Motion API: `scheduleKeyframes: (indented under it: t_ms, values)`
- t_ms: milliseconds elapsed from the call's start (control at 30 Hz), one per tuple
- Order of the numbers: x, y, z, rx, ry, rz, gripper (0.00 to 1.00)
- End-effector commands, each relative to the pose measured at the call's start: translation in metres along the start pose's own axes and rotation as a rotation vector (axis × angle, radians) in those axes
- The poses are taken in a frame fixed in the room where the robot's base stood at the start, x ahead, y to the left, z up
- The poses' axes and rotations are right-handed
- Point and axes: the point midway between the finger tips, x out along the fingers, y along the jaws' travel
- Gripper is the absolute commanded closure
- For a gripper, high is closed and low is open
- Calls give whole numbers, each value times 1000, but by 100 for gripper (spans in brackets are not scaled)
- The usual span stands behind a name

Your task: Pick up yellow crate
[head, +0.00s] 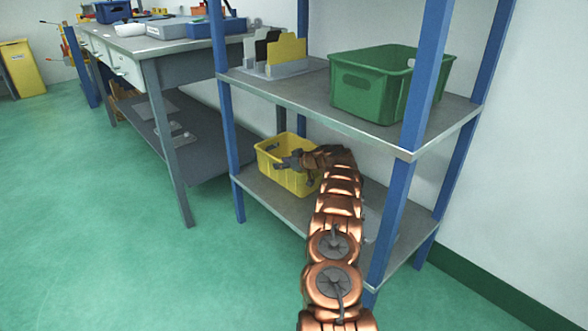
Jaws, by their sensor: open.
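The yellow crate (270,172) stands upright on the lower shelf of the blue-posted rack, near its left end. My gripper (297,170) is open at the crate's right side, in front of part of its rim and wall. The copper-coloured arm reaches up from the bottom of the head view and hides the crate's right part. I cannot tell whether the fingers touch the crate or straddle its rim. The inside of the crate shows only in part.
A green crate (372,95) and a file holder with yellow dividers (286,52) stand on the upper shelf (318,106) above my arm. Blue posts (227,130) frame the rack. A workbench (150,45) stands to the left. The green floor in front is clear.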

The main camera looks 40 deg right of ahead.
Motion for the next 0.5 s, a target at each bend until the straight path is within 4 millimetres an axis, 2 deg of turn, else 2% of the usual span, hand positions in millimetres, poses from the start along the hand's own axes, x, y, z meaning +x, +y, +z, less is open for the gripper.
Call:
scheduleKeyframes:
  t_ms: [200, 500]
  values:
    - [0, 0, 0, 0, 0, 0, 55]
    - [0, 0, 0, 0, 0, 1, 86]
